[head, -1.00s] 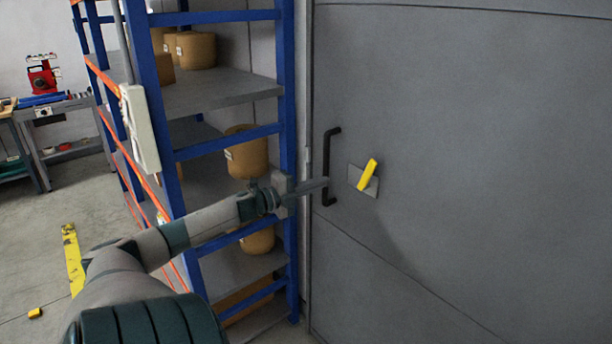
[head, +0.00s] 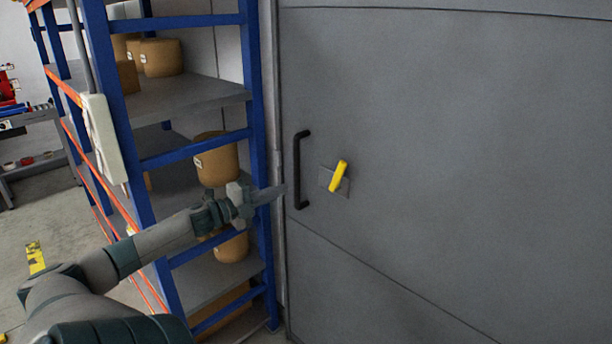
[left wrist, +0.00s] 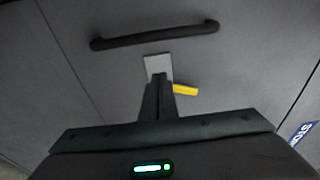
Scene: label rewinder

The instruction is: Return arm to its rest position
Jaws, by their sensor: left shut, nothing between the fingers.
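My left gripper (head: 277,190) is at the end of my left arm, which reaches in from the lower left of the head view. Its fingers are together with nothing between them, pointing toward the grey door, just left of the black handle. In the left wrist view the closed fingers (left wrist: 158,85) point at the door and overlap the metal plate there. The yellow lever (head: 339,175) sits tilted on its small plate on the door; it also shows in the left wrist view (left wrist: 185,90). My right gripper is out of view.
The grey door (head: 450,140) fills the right side, with a black vertical handle (head: 299,170). A blue shelf rack (head: 258,100) with cardboard-coloured rolls (head: 215,160) stands left of it, close to my arm. A workbench (head: 30,118) stands far left. Open floor lies at left.

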